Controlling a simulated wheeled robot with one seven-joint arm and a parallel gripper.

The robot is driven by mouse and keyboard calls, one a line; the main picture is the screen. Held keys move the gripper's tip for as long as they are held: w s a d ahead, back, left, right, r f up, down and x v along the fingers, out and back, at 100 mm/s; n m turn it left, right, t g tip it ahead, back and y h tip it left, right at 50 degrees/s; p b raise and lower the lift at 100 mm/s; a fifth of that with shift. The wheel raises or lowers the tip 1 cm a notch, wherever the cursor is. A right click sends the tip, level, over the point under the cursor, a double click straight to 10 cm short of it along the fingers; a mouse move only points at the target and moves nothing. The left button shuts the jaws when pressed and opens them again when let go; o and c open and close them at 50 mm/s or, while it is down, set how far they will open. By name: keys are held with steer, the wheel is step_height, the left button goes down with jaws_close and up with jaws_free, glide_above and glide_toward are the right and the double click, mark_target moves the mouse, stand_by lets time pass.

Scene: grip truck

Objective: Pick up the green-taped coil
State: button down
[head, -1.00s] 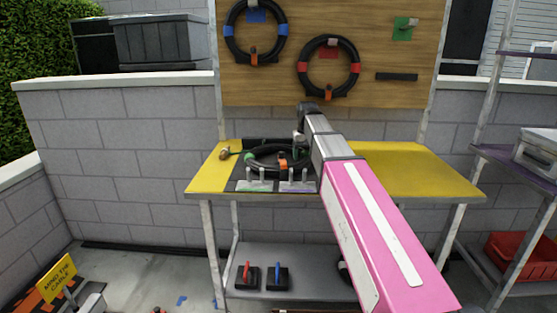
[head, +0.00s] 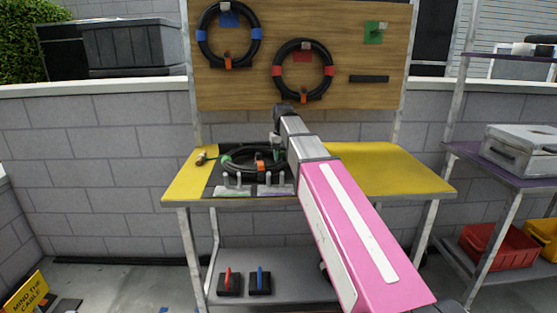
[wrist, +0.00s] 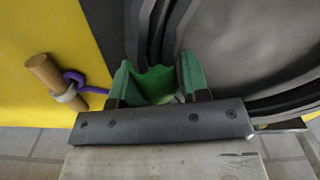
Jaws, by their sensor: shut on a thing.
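The green-taped coil (head: 238,172) is a black cable ring with green tape and an orange clip. It lies on the dark mat on the yellow-topped bench (head: 390,175). My arm covers its right side in the head view. In the wrist view my gripper (wrist: 158,75) is shut on the coil, with a green-taped stretch of the black cable (wrist: 160,32) between its fingers. I cannot tell whether the coil is lifted off the mat.
A blue-taped coil (head: 201,35) and a red-taped coil (head: 277,70) hang on the wooden board (head: 240,92) behind the bench. Upright pegs stand at the coil's front. A wooden peg with a purple loop (wrist: 75,80) lies near my gripper. A shelf (head: 480,152) stands at right.

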steer(key=shift+r, duration=0.5)
steer(key=shift+s+a+r, duration=0.1)
steer(key=shift+a+r, duration=0.05)
steer(key=shift+r, duration=0.45)
steer(key=shift+a+r, duration=0.15)
steer(key=shift+r, duration=0.45)
steer(key=s+a+r, duration=0.5)
steer(key=a+r, duration=0.1)
steer(key=a, duration=0.4)
steer(key=shift+r, duration=0.3)
